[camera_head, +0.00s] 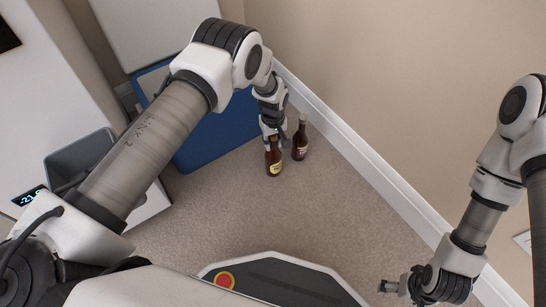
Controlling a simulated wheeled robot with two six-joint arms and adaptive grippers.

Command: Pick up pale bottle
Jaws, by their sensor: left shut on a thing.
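A brown glass bottle with a yellowish label (273,164) stands on or just above the carpet near the wall corner; I cannot tell which. My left gripper (272,137) reaches down from above and is shut on its neck, which the fingers partly hide. A darker brown bottle with a reddish label (300,144) stands upright close to its right. Neither bottle's glass looks pale; the yellowish label is the lighter one. My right gripper (388,286) is at the lower right, far from the bottles, and its fingers are too small to judge.
A blue panel-like object (205,140) stands behind the bottles on the left. A white baseboard (350,150) runs along the beige wall. The carpet (290,215) in front is clear.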

